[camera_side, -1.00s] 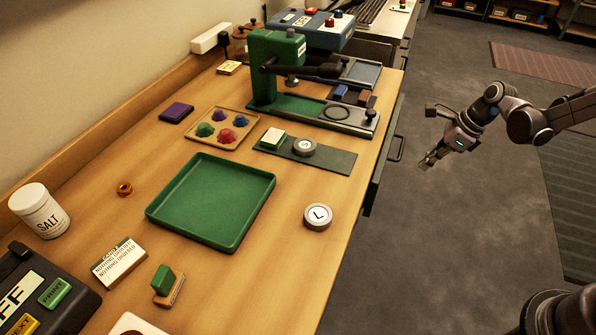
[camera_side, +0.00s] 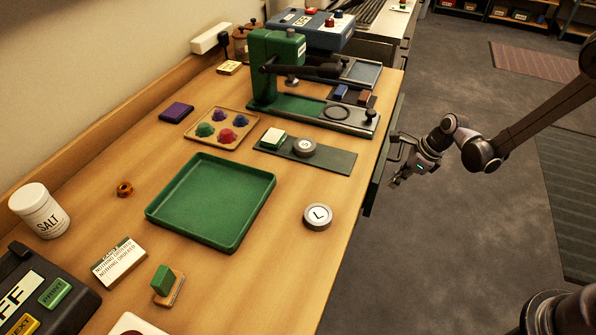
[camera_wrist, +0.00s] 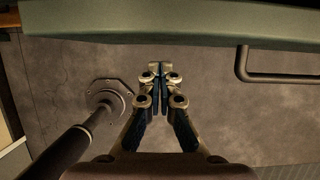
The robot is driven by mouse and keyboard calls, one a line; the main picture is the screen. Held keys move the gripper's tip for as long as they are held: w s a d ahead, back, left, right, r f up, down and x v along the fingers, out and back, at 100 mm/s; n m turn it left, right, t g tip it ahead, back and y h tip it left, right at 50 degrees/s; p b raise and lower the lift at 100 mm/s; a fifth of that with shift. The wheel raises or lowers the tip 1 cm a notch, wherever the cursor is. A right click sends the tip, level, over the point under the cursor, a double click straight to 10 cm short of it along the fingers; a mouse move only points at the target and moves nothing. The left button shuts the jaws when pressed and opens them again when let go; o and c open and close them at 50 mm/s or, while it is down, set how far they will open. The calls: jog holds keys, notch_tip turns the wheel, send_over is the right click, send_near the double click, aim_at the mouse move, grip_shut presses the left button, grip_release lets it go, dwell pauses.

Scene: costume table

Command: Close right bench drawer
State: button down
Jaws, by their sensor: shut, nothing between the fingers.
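The right bench drawer shows its dark green front (camera_side: 378,172) under the right edge of the bench. In the wrist view a green front (camera_wrist: 170,24) spans the top, with a dark bar handle (camera_wrist: 275,78) at the right. In the side view, my gripper (camera_side: 394,180) is just to the right of the drawer front, near the handle. In the wrist view my gripper (camera_wrist: 157,68) is shut and empty, its fingertips pointing at the green front with a small gap visible. How far the drawer stands out is hard to tell.
The wooden bench top (camera_side: 330,260) holds a green tray (camera_side: 212,200), a round L weight (camera_side: 318,216), a green press (camera_side: 278,70) and a salt tub (camera_side: 40,210). Open grey floor (camera_side: 450,250) lies to the right of the bench.

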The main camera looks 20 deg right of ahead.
jog(key=shift+w+a, duration=0.6)
